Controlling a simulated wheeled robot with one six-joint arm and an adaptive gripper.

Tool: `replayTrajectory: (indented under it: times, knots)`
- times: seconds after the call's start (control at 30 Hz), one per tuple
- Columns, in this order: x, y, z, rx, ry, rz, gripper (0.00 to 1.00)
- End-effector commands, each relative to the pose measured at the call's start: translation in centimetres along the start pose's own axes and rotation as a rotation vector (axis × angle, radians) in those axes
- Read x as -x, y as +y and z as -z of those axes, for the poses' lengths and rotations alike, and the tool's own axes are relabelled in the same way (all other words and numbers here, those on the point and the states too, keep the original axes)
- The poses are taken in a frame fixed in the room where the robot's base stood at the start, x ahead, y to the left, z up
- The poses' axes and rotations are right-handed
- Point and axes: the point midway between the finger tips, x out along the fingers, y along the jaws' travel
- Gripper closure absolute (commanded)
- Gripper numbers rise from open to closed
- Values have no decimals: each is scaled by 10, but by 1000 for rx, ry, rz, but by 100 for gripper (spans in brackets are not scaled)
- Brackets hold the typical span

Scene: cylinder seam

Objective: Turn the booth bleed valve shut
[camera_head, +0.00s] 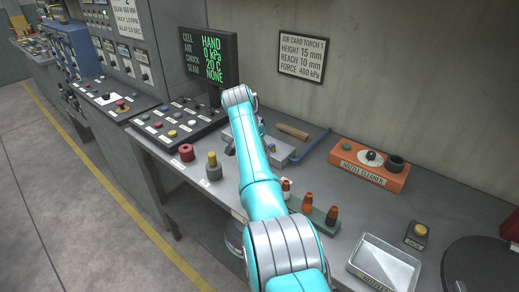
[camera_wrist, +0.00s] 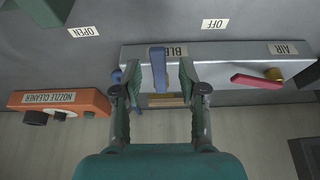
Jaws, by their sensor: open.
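The bleed valve shows in the wrist view as a blue lever (camera_wrist: 158,70) on a long grey metal block (camera_wrist: 222,70), beside a partly covered label starting "BLE". The lever lies crosswise to the block's length. My gripper (camera_wrist: 160,72) is open, with one green finger on each side of the lever; I cannot tell whether either finger touches it. In the head view my arm hides the gripper and most of the block (camera_head: 283,153).
A red lever (camera_wrist: 256,82) with a brass fitting sits by the "AIR" label. "OPEN" (camera_wrist: 84,31) and "OFF" (camera_wrist: 214,24) plates lie on the bench. An orange nozzle cleaner (camera_head: 369,165), torch nozzles (camera_head: 308,203) and a metal tray (camera_head: 384,264) stand nearby.

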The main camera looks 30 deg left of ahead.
Motion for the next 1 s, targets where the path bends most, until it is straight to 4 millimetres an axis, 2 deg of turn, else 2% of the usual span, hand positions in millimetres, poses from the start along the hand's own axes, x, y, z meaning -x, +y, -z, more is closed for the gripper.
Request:
replayTrajectory:
  times: [0.17, 0.63, 0.8, 1.0]
  knots:
    - [14, -1, 0, 0, 2, 2, 58]
    - [100, -1, 0, 0, 2, 3, 58]
    - [115, -1, 0, 1, 0, 1, 58]
    - [120, 0, 0, 0, -1, 0, 58]
